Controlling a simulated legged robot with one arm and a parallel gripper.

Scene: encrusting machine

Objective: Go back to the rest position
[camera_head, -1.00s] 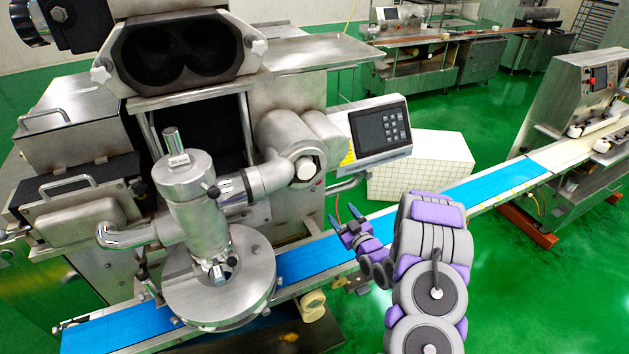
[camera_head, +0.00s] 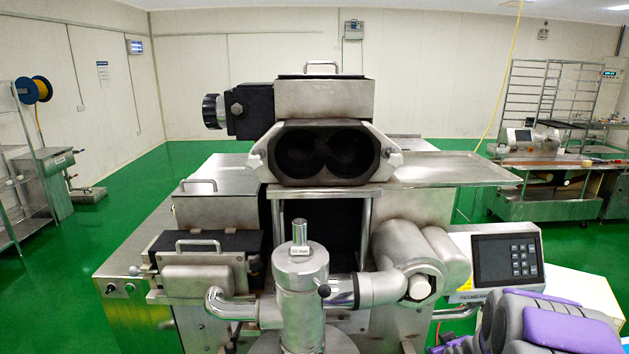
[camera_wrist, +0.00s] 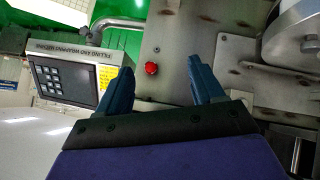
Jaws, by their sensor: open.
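My gripper (camera_wrist: 163,88) shows in the wrist view with its two blue fingers apart and nothing between them. It faces the steel front of the encrusting machine (camera_wrist: 185,60), with a red button (camera_wrist: 151,68) seen between and beyond the fingers. The control panel (camera_wrist: 75,83) lies to the left of the fingers there. In the head view, the encrusting machine (camera_head: 320,100) stands straight ahead. My purple and grey arm shows at the bottom right, below the control panel (camera_head: 506,258). The fingers are not clearly visible in the head view.
A steel side tray (camera_head: 455,169) juts out right of the hopper opening. The filling cylinder (camera_head: 300,285) and its pipe stand at front centre. A wire rack (camera_head: 545,95) and another machine stand back right; shelves (camera_head: 20,190) stand left. Green floor (camera_head: 200,153) is open at back left.

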